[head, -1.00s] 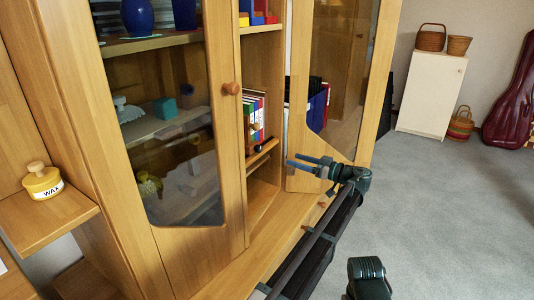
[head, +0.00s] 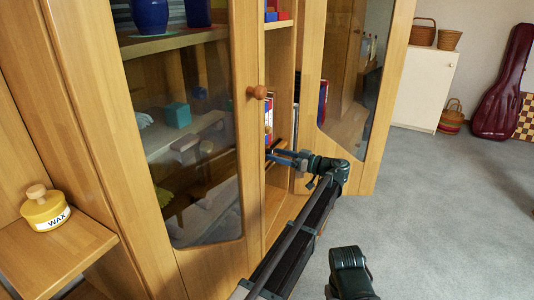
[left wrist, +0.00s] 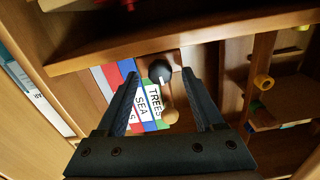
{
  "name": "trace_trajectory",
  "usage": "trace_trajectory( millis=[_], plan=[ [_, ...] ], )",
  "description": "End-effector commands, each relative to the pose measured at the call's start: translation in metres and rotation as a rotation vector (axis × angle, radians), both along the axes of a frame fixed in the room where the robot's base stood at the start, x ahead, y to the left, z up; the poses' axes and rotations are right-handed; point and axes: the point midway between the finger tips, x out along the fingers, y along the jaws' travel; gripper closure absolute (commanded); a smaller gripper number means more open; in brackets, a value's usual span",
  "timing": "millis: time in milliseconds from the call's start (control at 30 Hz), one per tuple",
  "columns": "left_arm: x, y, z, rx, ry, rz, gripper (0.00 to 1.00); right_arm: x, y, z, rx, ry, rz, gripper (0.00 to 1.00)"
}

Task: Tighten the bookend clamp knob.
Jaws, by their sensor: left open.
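In the left wrist view a round black knob (left wrist: 160,70) on a short pale stem sits in front of the books, under a shelf edge. A tan wooden ball (left wrist: 169,116) shows just below it. I cannot tell how the two are joined. My left gripper (left wrist: 160,76) is open, with one finger on each side of the black knob in that view; contact does not show. In the head view the left gripper (head: 270,155) reaches into the open middle bay of the cabinet, by the books (head: 268,112).
A glass door (head: 190,130) with a wooden knob (head: 257,92) stands left of the bay; another glass door (head: 350,80) stands open to its right. A shelf edge (left wrist: 100,58) runs close above the fingers. Grey floor (head: 430,220) is clear at right.

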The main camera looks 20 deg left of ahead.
Motion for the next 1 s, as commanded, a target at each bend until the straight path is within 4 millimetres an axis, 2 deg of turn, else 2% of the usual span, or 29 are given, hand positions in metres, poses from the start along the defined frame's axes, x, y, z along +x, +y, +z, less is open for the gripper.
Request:
trace_trajectory(
  millis=[267,600,667,867,1000],
  plan=[
    [0.0003,-0.0003,0.0000,0.000,0.000,-0.001,0.31,-0.0002,-0.0002,0.0000,0.000,0.000,0.000,0.50],
    [0.0002,-0.0002,0.0000,0.000,0.000,-0.001,0.92,-0.0001,-0.0001,0.0000,0.000,0.000,0.000,0.50],
    [0.0002,-0.0002,0.0000,0.000,0.000,-0.001,1.00,-0.0001,-0.0001,0.0000,0.000,0.000,0.000,0.50],
    [0.0003,-0.0003,0.0000,0.004,0.023,-0.001,1.00,-0.0001,-0.0001,0.0000,0.000,0.000,0.000,0.50],
    [0.0004,-0.0003,-0.0001,0.028,0.146,-0.001,1.00,-0.0001,-0.0001,-0.0001,0.000,0.000,0.000,0.50]
  ],
)
